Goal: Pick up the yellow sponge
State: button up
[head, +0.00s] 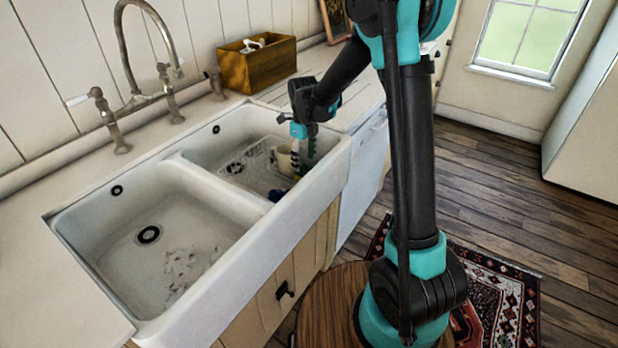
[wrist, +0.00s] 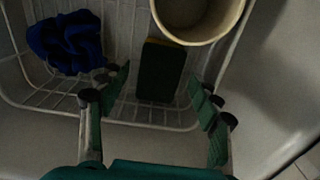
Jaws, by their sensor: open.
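In the head view my gripper (head: 299,168) points down into the far sink basin. I cannot make out the sponge in the head view; the gripper and the basin's front wall may hide it.
The wire rack (wrist: 115,108) also holds a dark blue cloth (wrist: 66,42) on the left. A cream cup (wrist: 200,18) stands close behind the sponge, at upper right. The white sink's front wall (head: 262,243) and centre divider (head: 215,187) border the basins. A wooden box (head: 258,66) sits on the counter.

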aim_at(305, 170)
jog(key=shift+d+f, duration=0.15)
jog(key=shift+f, duration=3.05)
jog(key=shift+c, duration=0.6)
jog(key=c, duration=0.4)
